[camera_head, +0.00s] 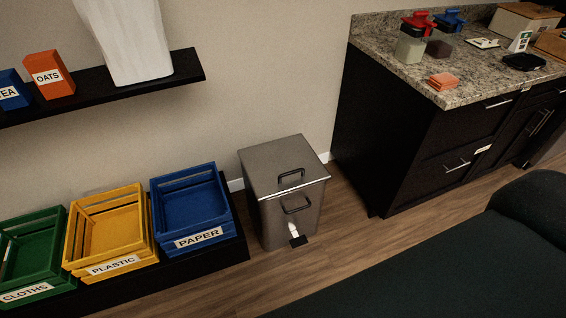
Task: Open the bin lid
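A grey metal bin (292,210) stands on the wooden floor in the middle of the view, against the wall. Its flat lid (265,168) is shut and has a dark handle (291,176) near its front edge. A second dark handle (297,206) is on the bin's front face. A white piece with a black pedal-like tab (298,240) is low on the front. The inside of the bin is hidden by the lid. Neither of my grippers is in view.
Blue PAPER (200,239), yellow PLASTIC (113,266) and green CLOTHS (30,292) crates sit on a low black shelf left of the bin. A dark cabinet with a granite counter (440,97) stands to the right. A dark rounded form (480,255) fills the lower right. Floor before the bin is clear.

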